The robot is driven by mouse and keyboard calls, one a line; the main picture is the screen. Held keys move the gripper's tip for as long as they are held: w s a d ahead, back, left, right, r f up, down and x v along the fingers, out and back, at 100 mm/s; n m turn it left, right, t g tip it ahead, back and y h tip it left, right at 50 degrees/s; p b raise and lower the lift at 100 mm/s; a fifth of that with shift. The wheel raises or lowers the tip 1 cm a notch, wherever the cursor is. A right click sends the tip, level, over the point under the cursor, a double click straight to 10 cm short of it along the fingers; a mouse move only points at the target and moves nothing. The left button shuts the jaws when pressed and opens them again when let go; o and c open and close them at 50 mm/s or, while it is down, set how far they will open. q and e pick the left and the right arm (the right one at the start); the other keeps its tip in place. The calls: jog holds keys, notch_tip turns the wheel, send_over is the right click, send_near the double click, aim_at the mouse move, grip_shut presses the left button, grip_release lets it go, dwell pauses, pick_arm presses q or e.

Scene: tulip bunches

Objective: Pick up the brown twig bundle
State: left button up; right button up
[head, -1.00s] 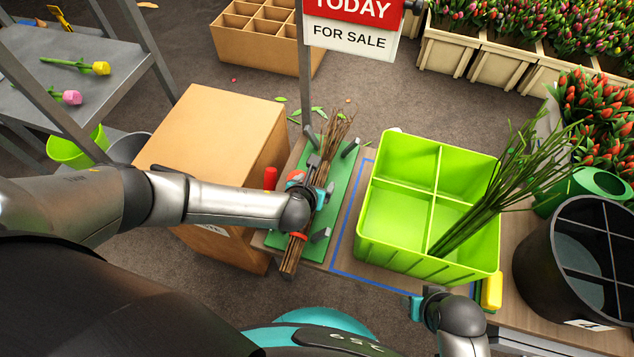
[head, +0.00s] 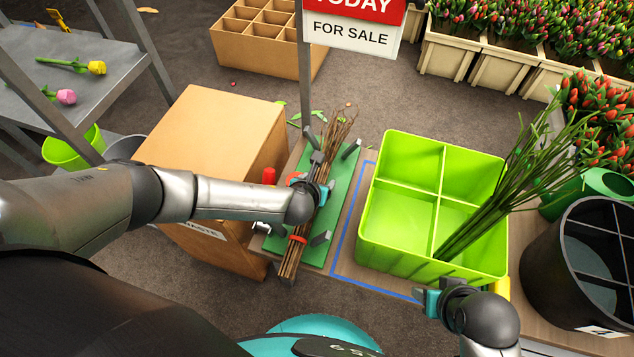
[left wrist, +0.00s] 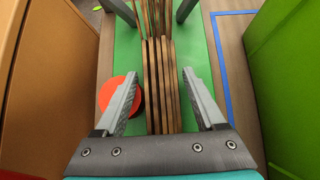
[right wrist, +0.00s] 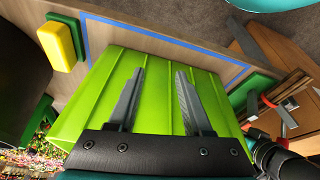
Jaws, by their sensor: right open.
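The brown twig bundle (head: 330,150) lies lengthwise over the green board (head: 345,180), with an orange-red band near its lower end. In the left wrist view, the bundle (left wrist: 161,90) runs between the two fingers of my left gripper (left wrist: 160,75). The fingers are apart, with a visible gap on each side of the twigs. In the head view, my left gripper (head: 318,190) sits over the middle of the bundle and hides part of it. My right gripper (head: 420,301) is open by the lime crate's front. Its empty fingers show in the right wrist view (right wrist: 160,72).
The lime divided crate (head: 378,243) holds green stems (head: 490,205). Grey posts (head: 351,149) rise from the board. A cardboard box (head: 215,130) stands left of the board. A black bucket (head: 560,265) is at right. A sign pole (head: 305,80) stands behind the board.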

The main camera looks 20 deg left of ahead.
aim_at(318, 177)
pick_arm(q)
grip_shut()
dwell(0.3)
jog(key=shift+r, duration=0.1)
dwell(0.4)
jog(key=shift+r+p, duration=0.3)
jog(key=shift+r, duration=0.05)
notch_tip(318, 177, up, 8)
jog(key=p, duration=0.5)
jog(key=shift+w+r+p, duration=0.1)
jog(key=shift+r+p, duration=0.45)
jog(key=shift+r, duration=0.1)
pick_arm(e)
jog(key=s+d+f, duration=0.1)
jog(key=s+f, duration=0.1)
jog(key=f, duration=0.4)
jog(key=s+d+f+g, duration=0.1)
jog(key=s+f, duration=0.2)
jog(key=f, duration=0.3)
jog(key=shift+s+d+f+g, duration=0.25)
jog(key=shift+s+f+g, duration=0.05)
jog(key=shift+s+f, duration=0.1)
